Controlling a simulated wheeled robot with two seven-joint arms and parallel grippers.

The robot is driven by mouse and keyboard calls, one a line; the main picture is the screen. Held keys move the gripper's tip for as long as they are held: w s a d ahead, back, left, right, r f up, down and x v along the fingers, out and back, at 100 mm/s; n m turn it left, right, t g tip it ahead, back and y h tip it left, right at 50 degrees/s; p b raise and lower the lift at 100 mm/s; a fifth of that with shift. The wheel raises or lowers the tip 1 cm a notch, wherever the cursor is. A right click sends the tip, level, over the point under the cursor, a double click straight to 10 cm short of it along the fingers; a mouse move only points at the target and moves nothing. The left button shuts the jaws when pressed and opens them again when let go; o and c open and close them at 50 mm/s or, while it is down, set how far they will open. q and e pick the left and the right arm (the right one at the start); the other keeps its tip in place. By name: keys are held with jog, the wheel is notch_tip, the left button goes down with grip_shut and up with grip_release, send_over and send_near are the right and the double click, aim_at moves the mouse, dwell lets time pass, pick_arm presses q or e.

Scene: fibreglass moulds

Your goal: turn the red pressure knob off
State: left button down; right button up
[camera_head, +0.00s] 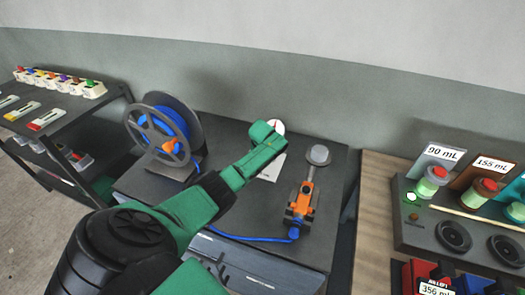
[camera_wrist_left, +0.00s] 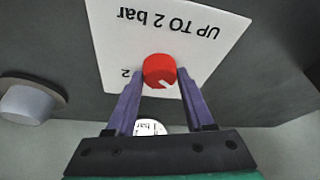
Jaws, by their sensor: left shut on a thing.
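In the left wrist view the red pressure knob (camera_wrist_left: 159,69) sits on a white plate (camera_wrist_left: 210,85) printed "UP TO 2 bar", upside down here, with a "2" beside the knob. A white mark on the knob points to the lower right of that view. My left gripper (camera_wrist_left: 158,76) has its two purple fingers on either side of the knob, shut on it. A white dial (camera_wrist_left: 150,127) is partly hidden behind the gripper. In the head view my green left arm covers the knob; part of the white plate (camera_head: 272,169) shows. My right gripper is not in view.
A blue hose reel (camera_head: 168,130) stands left of my arm on the dark bench. An orange tool (camera_head: 303,198) with a blue hose lies to the right, near a grey round cup (camera_head: 319,154). Further right is a rack (camera_head: 420,227) with labelled jars.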

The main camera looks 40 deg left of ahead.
pick_arm(q)
jog(key=shift+n, duration=0.5)
jog(key=shift+c, duration=1.4)
grip_release()
